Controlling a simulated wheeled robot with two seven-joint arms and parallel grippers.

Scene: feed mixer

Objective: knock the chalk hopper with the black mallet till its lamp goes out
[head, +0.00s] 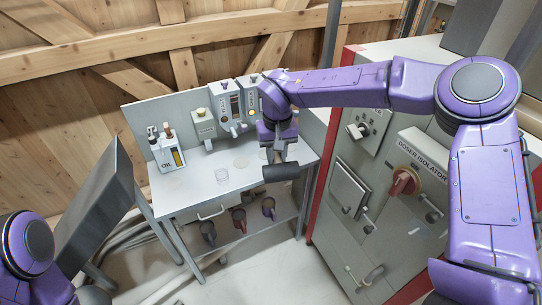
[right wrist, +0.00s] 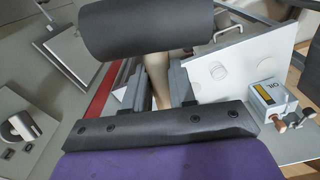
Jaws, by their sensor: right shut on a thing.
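My right gripper (head: 279,140) points down in front of the white bench and is shut on the black mallet. The mallet's black cylindrical head (head: 281,172) hangs below the gripper, clear of the bench front. In the right wrist view the black head (right wrist: 145,28) shows beyond the fingers, and its pale wooden handle (right wrist: 157,75) is between the fingers of my right gripper (right wrist: 157,95). My left gripper is out of view.
Two upright dispenser units (head: 229,105) stand at the bench back beside a small box (head: 203,124). An oil unit (head: 170,152) is at left. A grey cabinet with a red isolator knob (head: 404,182) stands right.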

